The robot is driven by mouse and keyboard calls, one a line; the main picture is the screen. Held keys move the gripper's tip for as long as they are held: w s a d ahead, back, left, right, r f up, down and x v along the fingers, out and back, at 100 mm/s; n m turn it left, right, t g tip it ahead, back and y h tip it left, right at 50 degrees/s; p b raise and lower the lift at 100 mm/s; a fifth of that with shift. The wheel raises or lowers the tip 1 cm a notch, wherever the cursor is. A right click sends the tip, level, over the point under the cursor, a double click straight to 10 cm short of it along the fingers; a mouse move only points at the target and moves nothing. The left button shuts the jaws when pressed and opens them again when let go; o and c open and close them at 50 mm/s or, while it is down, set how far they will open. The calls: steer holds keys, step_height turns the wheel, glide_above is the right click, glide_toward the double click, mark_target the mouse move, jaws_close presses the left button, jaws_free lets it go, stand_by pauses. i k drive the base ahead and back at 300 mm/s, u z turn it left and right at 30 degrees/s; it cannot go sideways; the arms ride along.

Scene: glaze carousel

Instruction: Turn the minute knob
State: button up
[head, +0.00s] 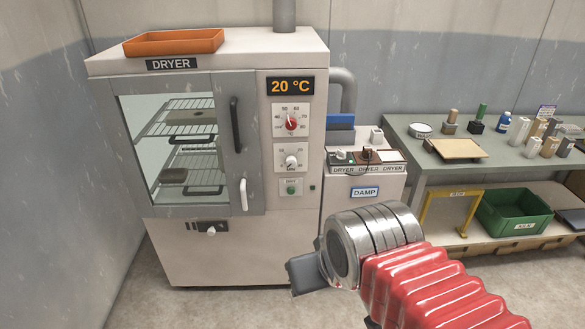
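The dryer (185,245) is a cream cabinet at the left centre. On its right panel, a lower dial plate (281,150) carries a pale knob (291,162), with a small label under it that looks like minutes. Above it is a red knob (291,124) on a temperature dial. The display (291,86) reads 20 °C. My gripper (303,274) is low in the centre, in front of and below the knobs, apart from them. Only a dark part of it shows past my metal wrist, so its fingers and opening cannot be made out.
A glass door (180,150) with a black handle (235,125) closes the dryer chamber. A white DAMP cabinet (360,205) stands to the right, then a workbench (440,175). The floor in front is clear.

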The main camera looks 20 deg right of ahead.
mark_target(291, 162)
steer(key=k, duration=1.3)
steer(key=u, duration=0.6)
steer(key=i, duration=2.55)
steer(key=z, duration=0.55)
